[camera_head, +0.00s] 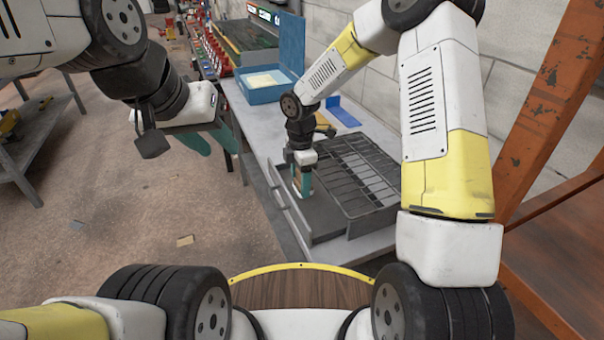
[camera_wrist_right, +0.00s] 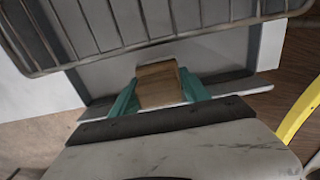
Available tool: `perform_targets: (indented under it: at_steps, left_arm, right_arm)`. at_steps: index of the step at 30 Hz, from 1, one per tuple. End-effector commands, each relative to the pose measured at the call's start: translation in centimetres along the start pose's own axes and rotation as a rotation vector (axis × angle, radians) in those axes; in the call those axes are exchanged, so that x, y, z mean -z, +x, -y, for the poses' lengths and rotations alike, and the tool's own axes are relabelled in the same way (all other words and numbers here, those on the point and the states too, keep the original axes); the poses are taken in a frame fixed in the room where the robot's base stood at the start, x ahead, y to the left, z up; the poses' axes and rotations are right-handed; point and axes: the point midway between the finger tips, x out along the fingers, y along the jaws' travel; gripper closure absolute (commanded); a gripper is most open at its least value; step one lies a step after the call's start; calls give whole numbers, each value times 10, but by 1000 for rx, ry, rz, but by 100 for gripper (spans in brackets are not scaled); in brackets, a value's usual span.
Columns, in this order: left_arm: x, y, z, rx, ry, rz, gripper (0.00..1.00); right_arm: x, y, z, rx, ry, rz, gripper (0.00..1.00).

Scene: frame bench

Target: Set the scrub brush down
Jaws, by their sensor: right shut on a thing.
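The scrub brush shows as a tan wooden block (camera_wrist_right: 158,85) in the right wrist view, and a small brown part of it (camera_head: 297,179) shows in the head view. My right gripper (camera_head: 303,186) is shut on it, with a teal finger on each side. It points down over the bare grey strip of a tray (camera_head: 325,215) beside a wire rack (camera_head: 358,175). The brush's underside is hidden, so I cannot tell whether it touches the tray. My left gripper (camera_head: 211,141) hangs empty left of the bench, its teal fingers apart.
The grey bench (camera_head: 252,123) runs away along the block wall. A blue open box (camera_head: 265,88) and a blue flat piece (camera_head: 343,111) lie beyond the rack. An orange steel post (camera_head: 548,100) stands at right. A grey shelf table (camera_head: 38,130) is at far left.

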Motion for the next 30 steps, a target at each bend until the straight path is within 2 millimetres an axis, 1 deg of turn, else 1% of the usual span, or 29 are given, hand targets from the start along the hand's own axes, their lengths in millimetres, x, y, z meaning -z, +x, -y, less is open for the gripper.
perform_targets:
  at_steps: [3,6,17,18,20,21,30]
  left_arm:
    - [0,0,0,0,0,0,64]
    - [0,0,0,0,0,0,64]
    - [0,0,0,0,0,0,64]
    - [0,0,0,0,0,0,64]
    - [0,0,0,0,0,0,64]
    - [0,0,0,0,0,0,64]
    - [0,0,0,0,0,0,64]
  right_arm:
    - [1,17,1,4,-2,-1,78]
    - [0,30,1,4,-1,0,78]
    - [0,35,1,2,0,-1,78]
    - [0,36,1,2,0,-1,44]
    - [0,35,1,1,0,-1,32]
    - [0,35,1,1,1,-1,24]
    - [0,34,1,1,1,0,24]
